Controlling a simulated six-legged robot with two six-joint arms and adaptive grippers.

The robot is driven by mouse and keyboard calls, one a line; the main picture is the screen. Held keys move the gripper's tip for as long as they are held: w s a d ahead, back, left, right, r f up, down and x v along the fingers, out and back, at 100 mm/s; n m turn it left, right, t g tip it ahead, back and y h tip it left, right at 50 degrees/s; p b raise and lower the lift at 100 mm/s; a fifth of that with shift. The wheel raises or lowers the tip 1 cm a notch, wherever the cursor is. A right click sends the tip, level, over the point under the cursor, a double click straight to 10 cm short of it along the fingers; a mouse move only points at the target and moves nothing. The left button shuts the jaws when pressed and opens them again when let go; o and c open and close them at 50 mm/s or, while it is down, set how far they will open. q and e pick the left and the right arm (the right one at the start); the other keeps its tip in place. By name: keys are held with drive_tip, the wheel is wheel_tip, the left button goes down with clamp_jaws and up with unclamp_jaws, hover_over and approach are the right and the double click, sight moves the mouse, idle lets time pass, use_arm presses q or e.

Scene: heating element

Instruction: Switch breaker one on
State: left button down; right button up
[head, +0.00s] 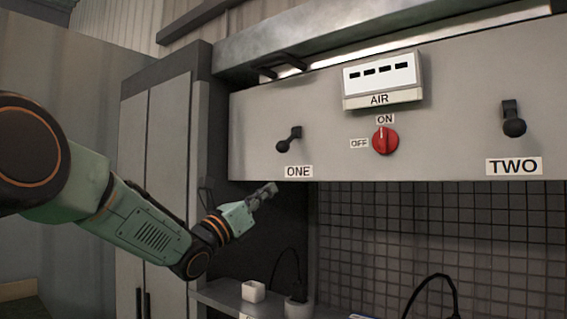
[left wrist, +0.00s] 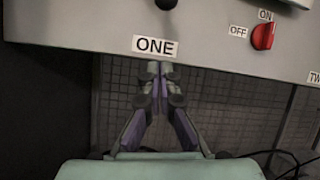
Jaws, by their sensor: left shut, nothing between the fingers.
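Breaker one is a black lever with a round knob (head: 284,146) on the grey panel, above the label ONE (head: 298,171). The lever slants, its knob down to the left. In the left wrist view only a bit of the dark knob (left wrist: 166,4) shows at the top edge, above the label ONE (left wrist: 156,46). My left gripper (head: 270,189) is shut and empty, below and left of the label, apart from the lever. In the left wrist view its fingertips (left wrist: 160,70) meet just under the label. My right gripper is not in view.
A red AIR knob (head: 385,140) sits right of breaker one, with ON and OFF labels. Breaker two (head: 513,122) is a black lever at the far right. The panel's lower edge lies above a dark mesh (head: 440,230). A shelf holds a white block (head: 253,291).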

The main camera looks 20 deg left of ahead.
use_arm(q)
drive_tip(key=shift+s+d+r, duration=0.2)
drive_tip(key=shift+s+d, duration=0.1)
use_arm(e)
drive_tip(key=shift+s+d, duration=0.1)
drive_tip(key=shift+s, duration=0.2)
